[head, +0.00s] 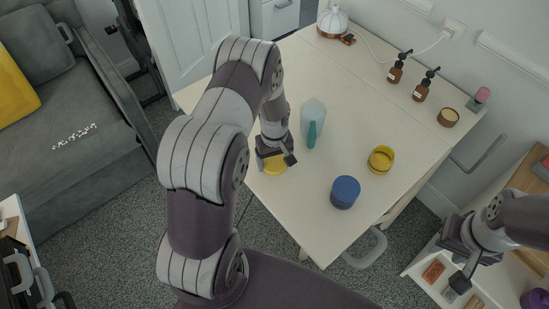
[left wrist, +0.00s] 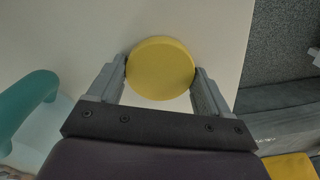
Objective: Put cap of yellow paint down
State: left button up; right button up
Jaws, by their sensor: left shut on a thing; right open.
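The yellow paint cap (left wrist: 160,69) is a flat yellow disc between the fingers of my left gripper (left wrist: 160,88), which is shut on it. In the head view the cap (head: 275,166) shows under my left gripper (head: 275,158), over the left edge area of the white table (head: 330,245). I cannot tell if the cap touches the table. An open yellow paint jar (head: 381,160) stands on the table to the right. A blue paint jar (head: 345,191) with its lid on stands nearer. My right gripper (head: 463,266) is open and empty at the lower right, away from the table.
Two brown pump bottles (head: 398,67) (head: 425,85), a small brown jar (head: 448,117) and a white lamp-like object (head: 333,20) stand along the back. The table's front middle is clear.

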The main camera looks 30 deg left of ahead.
aim_at(275, 163)
pick_arm(q)
jog(key=shift+s+f, duration=0.2)
jog(key=shift+f, duration=0.2)
jog(key=o, duration=1.1)
jog(key=shift+s+d, duration=0.1)
jog(key=shift+d, duration=0.05)
jog(key=shift+s+d+f+b, duration=0.1)
jog(key=shift+f+b, duration=0.1)
jog(key=shift+b, duration=0.1)
notch_tip(275, 163, up, 13)
jog(key=s+d+r+m, duration=0.2)
jog(key=s+m, duration=0.1)
jog(key=s, duration=0.1)
jog(key=s+d+r+m+t, duration=0.1)
jog(key=s+d+r+m, duration=0.2)
jog(key=s, duration=0.1)
jog(key=s+d+r+m, duration=0.2)
jog(key=s+m, duration=0.1)
jog(key=s, duration=0.2)
jog(key=shift+d+r+p, duration=0.35)
jog(key=shift+d+r, duration=0.05)
